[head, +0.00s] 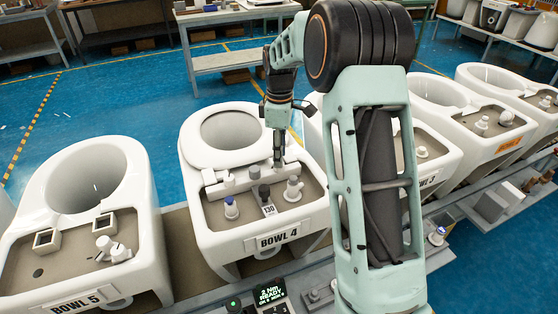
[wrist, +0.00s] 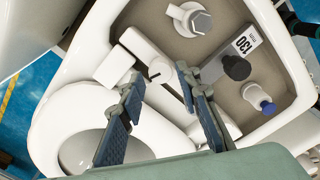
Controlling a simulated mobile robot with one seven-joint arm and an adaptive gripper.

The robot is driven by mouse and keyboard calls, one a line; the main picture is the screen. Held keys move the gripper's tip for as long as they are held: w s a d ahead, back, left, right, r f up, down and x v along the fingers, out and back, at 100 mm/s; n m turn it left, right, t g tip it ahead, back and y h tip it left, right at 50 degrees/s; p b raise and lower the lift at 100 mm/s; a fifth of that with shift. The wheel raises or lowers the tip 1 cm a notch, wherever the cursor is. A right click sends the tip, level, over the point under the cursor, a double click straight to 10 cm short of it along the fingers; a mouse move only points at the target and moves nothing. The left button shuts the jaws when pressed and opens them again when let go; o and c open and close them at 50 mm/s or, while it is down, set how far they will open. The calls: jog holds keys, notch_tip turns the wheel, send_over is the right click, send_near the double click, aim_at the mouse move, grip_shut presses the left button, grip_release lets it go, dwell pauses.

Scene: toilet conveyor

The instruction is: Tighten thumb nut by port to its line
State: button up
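Bowl 4 (head: 216,240) is a white toilet bowl with a grey deck of fittings. My gripper (head: 278,163) points down over the back-right of that deck. In the wrist view my gripper (wrist: 160,85) has its fingers apart, with a white cylindrical part (wrist: 148,58) between and beyond them. That part has a short dark mark on its end; contact is not visible. A white flanged fitting with a grey faceted top (wrist: 200,22) stands nearby, also in the head view (head: 293,189). I cannot tell which part is the thumb nut by the port.
A dark knob (wrist: 237,67), a blue-capped fitting (wrist: 265,106) and a 130 label (wrist: 243,45) share the deck. Bowl 5 (head: 140,180) stands left, other bowls right. A display reading READY (head: 270,293) is in front.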

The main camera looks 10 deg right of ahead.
jog(key=shift+f, duration=1.4)
jog(key=shift+c, duration=0.6)
grip_shut()
